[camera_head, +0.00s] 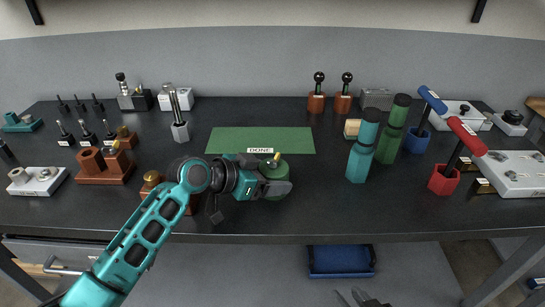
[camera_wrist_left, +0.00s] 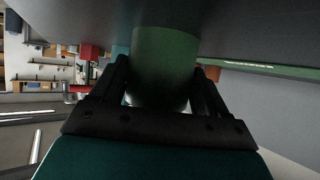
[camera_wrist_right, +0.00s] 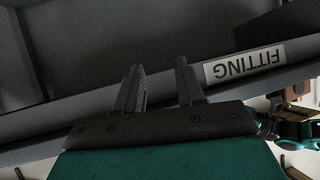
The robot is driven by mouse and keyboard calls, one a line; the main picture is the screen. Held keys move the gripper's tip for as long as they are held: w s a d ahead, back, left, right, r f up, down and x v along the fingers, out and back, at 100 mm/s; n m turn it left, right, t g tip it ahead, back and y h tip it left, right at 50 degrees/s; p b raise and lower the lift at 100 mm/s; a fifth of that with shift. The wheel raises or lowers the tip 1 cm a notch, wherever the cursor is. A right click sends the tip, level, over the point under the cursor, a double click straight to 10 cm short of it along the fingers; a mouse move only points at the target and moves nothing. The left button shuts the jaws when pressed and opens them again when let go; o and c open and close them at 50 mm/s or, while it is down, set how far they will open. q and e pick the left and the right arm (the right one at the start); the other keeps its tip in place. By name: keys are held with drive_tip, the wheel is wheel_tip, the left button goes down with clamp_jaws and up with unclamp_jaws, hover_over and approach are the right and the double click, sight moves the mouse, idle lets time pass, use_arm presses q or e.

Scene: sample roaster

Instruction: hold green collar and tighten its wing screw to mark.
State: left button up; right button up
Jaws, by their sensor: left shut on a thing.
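The green collar (camera_head: 274,167) is a dark green cylinder near the table's front edge, just below the green mat. A small brass-coloured piece (camera_head: 277,156) shows on its top; I cannot tell whether it is the wing screw, and no mark can be made out. My left gripper (camera_head: 277,187) is shut around the collar from the front. In the left wrist view the green cylinder (camera_wrist_left: 163,65) stands between the fingers. My right gripper (camera_head: 359,299) is low, in front of the table at the bottom edge. In the right wrist view its fingers (camera_wrist_right: 160,70) are apart with nothing between them.
The green mat (camera_head: 228,140) labelled DONE lies behind the collar. Teal (camera_head: 362,150) and green (camera_head: 392,130) cylinders stand to the right, with red-handled (camera_head: 468,137) and blue-handled (camera_head: 433,101) tools beyond. Brown blocks (camera_head: 105,168) stand left. A blue bin (camera_head: 341,261) sits below the table.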

drive_tip(key=w+a+r+n+t+y, duration=0.2)
drive_tip(key=w+a+r+n+y, duration=0.3)
drive_tip(key=r, duration=0.5)
drive_tip(key=w+a+r+n+t+y, duration=0.35)
drive_tip(key=a+r, duration=0.25)
drive_tip(key=r, duration=0.5)
drive_tip(key=w+a+r+n+t+y, duration=0.25)
drive_tip(key=a+r+n, duration=0.3)
drive_tip(key=r, duration=0.45)
drive_tip(key=s+a+r+n+g+y, duration=0.4)
drive_tip(key=a+n+g, duration=0.3)
drive_tip(key=n+g, duration=0.85)
drive_tip(key=s+a+r+n+g+y, duration=0.3)
drive_tip(key=s+a+n+g, duration=0.6)
drive_tip(key=n, duration=1.1)
drive_tip(key=n+t+h, duration=0.9)
drive_tip(key=n+h, duration=0.5)
drive_tip(key=h, duration=1)
approach(274, 156)
drive_tip(key=x, duration=0.8)
drive_tip(key=shift+f, duration=0.2)
